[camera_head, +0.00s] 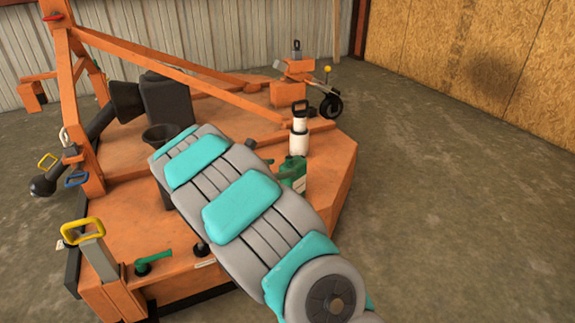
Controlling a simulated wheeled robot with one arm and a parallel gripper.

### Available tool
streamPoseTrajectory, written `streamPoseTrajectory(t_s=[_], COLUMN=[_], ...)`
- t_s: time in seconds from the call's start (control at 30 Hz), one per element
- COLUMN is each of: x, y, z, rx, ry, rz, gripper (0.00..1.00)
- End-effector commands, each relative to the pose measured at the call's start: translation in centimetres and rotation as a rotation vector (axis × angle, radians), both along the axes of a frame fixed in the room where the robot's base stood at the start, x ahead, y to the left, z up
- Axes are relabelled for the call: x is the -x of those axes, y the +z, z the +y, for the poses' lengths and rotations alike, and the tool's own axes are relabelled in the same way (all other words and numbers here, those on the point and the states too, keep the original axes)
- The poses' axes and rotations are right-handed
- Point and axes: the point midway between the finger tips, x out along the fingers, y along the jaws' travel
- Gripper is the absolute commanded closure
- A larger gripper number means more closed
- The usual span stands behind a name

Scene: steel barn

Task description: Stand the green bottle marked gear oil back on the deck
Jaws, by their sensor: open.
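A green container (296,169) stands on the orange deck (330,160) right of the middle. My arm covers its lower left part. Its marking cannot be read, so I cannot tell if it is the gear oil bottle. A smaller green piece (152,261) with a bent shape lies near the deck's front left edge. My arm, grey with teal pads, crosses the picture from the lower right to the centre left. It hides much of the deck's middle. My gripper cannot be made out; the far end of the arm hides that area.
A white cylinder with a black handle (299,137) stands behind the green container. A dark funnel-like piece (160,134) is beyond the arm's end. Orange frame bars (190,72) rise over the deck's left and back. A small black wheel (331,105) is behind. The concrete floor (450,200) at right is clear.

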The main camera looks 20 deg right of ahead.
Motion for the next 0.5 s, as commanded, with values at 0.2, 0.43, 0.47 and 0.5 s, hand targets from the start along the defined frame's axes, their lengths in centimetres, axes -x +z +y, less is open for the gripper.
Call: streamPoseTrajectory(t_s=[0.2, 0.43, 0.47, 0.5], x=[0.5, 1.5, 2.0, 3.0], y=[0.5, 1.1, 1.5, 2.1], z=[1.2, 0.7, 0.3, -0.2], rx=[-0.001, -0.021, -0.031, -0.051], ry=[0.001, -0.033, -0.053, -0.087], rz=[0.0, -0.022, -0.034, -0.057], gripper=[0.0, 0.0, 0.0, 0.0])
